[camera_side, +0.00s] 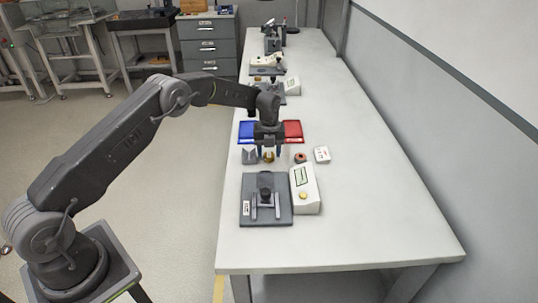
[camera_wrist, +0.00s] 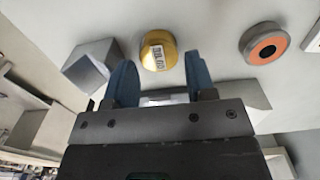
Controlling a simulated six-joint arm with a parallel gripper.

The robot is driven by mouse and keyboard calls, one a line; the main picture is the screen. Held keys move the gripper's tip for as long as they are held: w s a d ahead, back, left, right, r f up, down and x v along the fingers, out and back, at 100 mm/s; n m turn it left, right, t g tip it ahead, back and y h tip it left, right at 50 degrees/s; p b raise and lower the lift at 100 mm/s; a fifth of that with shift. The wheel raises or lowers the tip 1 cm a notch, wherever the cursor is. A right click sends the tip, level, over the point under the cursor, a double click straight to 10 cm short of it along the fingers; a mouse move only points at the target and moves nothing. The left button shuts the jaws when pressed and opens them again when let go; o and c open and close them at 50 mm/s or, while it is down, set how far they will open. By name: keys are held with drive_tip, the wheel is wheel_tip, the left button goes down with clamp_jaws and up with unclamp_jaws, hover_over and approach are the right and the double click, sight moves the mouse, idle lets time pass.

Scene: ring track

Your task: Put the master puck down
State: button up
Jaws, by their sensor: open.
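The master puck is most likely the gold puck (camera_side: 268,157) with a printed label on top. It also shows in the wrist view (camera_wrist: 158,48), at the top between and a little beyond the fingertips. My gripper (camera_side: 268,148) is over the bench just above it, and its two blue fingers are spread apart in the wrist view (camera_wrist: 160,62). The puck appears to sit on the bench top, with gaps to both fingers in the wrist view. Whether the puck touches the bench is hard to tell.
A grey angled block (camera_side: 250,155) stands left of the puck, and a dark puck with an orange centre (camera_side: 300,157) lies right. A blue tray (camera_side: 247,131) and red tray (camera_side: 293,131) are behind. A grey fixture (camera_side: 265,205) and white display unit (camera_side: 305,190) stand in front.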

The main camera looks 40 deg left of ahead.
wheel_tip(320, 180, up, 10)
wheel_tip(320, 180, up, 13)
drive_tip(key=n+t, duration=0.1)
drive_tip(key=n, duration=0.5)
hover_over(269, 155)
drive_tip(key=s+d, duration=0.3)
drive_tip(key=s, duration=0.4)
drive_tip(key=s+d+r+n+t, duration=0.2)
drive_tip(key=s+d+r+n, duration=0.1)
drive_tip(key=s+r+n, duration=0.5)
drive_tip(key=s+d+f+n+t, duration=0.1)
drive_tip(key=s+n, duration=0.5)
drive_tip(key=s, duration=0.6)
drive_tip(key=s+d+f+n+t, duration=0.1)
drive_tip(key=s+d+f+n, duration=0.1)
drive_tip(key=s+n, duration=0.5)
drive_tip(key=s, duration=0.5)
drive_tip(key=shift+s+d+f+t, duration=0.15)
drive_tip(key=shift+s+d+t, duration=0.1)
drive_tip(key=shift+d+t, duration=0.05)
